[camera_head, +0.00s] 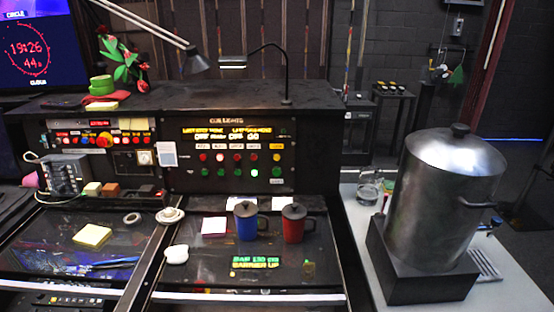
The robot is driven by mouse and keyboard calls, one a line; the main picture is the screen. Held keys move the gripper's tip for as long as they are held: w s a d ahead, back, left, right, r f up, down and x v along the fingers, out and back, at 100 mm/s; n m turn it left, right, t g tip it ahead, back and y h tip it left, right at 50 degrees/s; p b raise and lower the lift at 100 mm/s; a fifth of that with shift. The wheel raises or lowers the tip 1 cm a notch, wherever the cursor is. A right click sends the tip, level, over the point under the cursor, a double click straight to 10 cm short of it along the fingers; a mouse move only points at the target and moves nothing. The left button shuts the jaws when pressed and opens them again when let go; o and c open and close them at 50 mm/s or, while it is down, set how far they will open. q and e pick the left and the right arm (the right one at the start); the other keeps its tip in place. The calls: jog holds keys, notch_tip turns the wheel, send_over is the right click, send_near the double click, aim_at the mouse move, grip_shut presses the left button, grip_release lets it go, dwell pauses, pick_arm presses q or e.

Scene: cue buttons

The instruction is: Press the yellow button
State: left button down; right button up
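The cue-lights panel (229,155) is the upright black panel at the back of the desk, with two rows of small round buttons below lit amber displays. A yellow button (277,157) sits at the right end of the upper row, after several red buttons (220,157). The lower row is mostly green buttons (254,172). The buttons are small, and I cannot tell whether any is pressed. Neither of my grippers shows in the head view.
A blue mug (246,224) and a red mug (293,225) with dark lids stand on the desk before the panel. A white cup (176,254) is further left. A large metal urn (446,195) stands at the right. A lamp arm (285,70) rises above the panel.

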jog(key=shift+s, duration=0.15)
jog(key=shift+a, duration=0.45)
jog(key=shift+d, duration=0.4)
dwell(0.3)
